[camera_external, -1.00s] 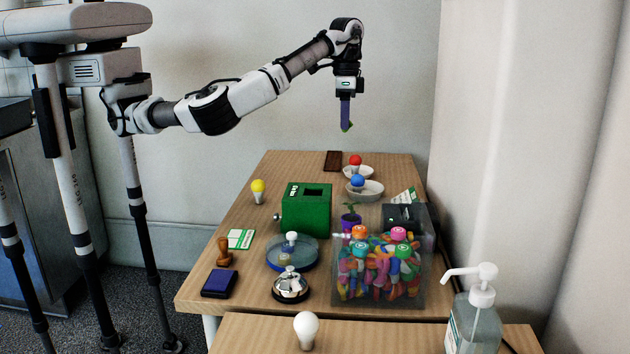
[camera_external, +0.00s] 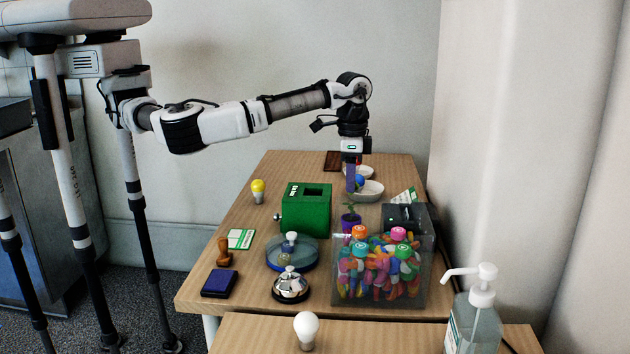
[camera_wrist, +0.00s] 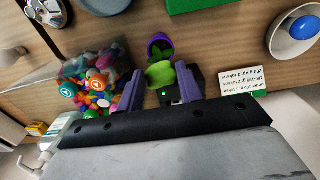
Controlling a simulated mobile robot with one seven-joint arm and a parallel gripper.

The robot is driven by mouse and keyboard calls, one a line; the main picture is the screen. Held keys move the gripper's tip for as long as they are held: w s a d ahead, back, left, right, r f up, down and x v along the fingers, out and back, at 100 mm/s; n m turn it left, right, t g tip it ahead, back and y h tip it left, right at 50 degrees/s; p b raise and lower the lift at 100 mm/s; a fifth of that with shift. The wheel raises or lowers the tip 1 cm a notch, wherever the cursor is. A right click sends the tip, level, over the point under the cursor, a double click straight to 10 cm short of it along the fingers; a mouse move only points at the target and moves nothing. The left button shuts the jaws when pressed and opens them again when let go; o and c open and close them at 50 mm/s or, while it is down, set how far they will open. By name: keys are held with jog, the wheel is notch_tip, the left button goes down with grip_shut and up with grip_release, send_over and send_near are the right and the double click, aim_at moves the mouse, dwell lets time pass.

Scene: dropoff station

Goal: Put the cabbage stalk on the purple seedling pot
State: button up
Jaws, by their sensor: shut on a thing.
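The cabbage stalk (camera_wrist: 162,73) is a green piece held between the purple fingers of my gripper (camera_wrist: 159,70) in the wrist view. In the external view my gripper (camera_external: 351,188) points down over the table, behind and above the purple seedling pot (camera_external: 350,222). The stalk is hard to make out in that view. The pot has a small green sprout in it and stands right of the green box. In the wrist view the pot (camera_wrist: 157,39) shows just beyond the stalk, with the stalk overlapping part of it. I cannot see any contact between stalk and pot.
The green slotted box (camera_external: 305,215) stands left of the pot. A clear bin of colourful pieces (camera_external: 378,275) stands in front of it, and a dark device (camera_external: 404,217) to the right.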

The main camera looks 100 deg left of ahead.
jog(key=shift+f+p, duration=0.45)
jog(key=shift+f, duration=2.7)
jog(key=shift+f, duration=0.15)
jog(key=o, duration=0.9)
jog(key=shift+o, duration=0.2)
notch_tip(320, 180, up, 12)
jog(key=shift+r+b, duration=0.2)
jog(key=shift+b, duration=1)
